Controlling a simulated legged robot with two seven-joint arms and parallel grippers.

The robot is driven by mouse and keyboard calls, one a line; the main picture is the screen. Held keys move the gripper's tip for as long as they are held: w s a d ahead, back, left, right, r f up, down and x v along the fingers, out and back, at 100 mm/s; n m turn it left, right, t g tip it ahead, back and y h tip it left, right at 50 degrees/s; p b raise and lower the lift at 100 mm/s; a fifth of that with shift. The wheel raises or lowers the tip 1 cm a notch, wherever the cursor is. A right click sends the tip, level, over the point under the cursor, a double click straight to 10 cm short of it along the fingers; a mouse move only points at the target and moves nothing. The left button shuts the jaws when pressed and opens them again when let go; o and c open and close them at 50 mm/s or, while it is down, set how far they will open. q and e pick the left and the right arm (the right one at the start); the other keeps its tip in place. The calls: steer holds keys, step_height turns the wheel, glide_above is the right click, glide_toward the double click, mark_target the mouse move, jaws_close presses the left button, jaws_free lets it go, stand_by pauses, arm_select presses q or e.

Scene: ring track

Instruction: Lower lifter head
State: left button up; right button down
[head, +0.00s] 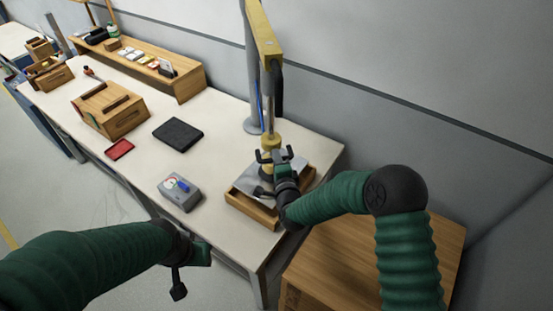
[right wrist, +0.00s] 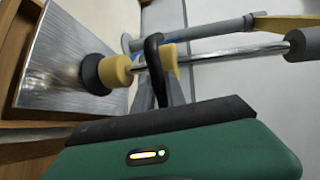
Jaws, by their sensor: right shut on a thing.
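The lifter head has a yellow collar (head: 270,141) at the end of a silver rod. In the right wrist view its yellow body (right wrist: 118,70) and black suction cup (right wrist: 91,74) are at or very close to the face of a metal plate (right wrist: 62,60); I cannot tell if they touch. The metal plate (head: 255,184) lies over a wooden tray (head: 252,208) at the table's right end. My right gripper (head: 272,166) is shut on the lifter head, a black finger (right wrist: 155,60) beside the yellow part. My left gripper (head: 185,268) is off the table's front edge, its jaws unclear.
The lifter's yellow arm (head: 264,35) and grey post (head: 253,80) stand behind the tray. A grey gauge box (head: 179,192), black pad (head: 178,134), red tray (head: 120,149) and wooden box (head: 110,110) are to the left. A wooden surface (head: 375,255) is at lower right.

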step_height(320, 180, down, 10)
steer(key=b, duration=0.9)
steer(key=shift+r, duration=0.1)
steer(key=shift+s+r, duration=0.1)
steer(key=shift+r, duration=0.05)
steer(key=c, duration=1.5)
jaws_free()
steer(key=shift+o, duration=0.7)
steer(key=shift+r, duration=0.1)
steer(key=b+v, duration=0.1)
steer(key=v, duration=1.5)
steer(key=shift+s+b, duration=0.3)
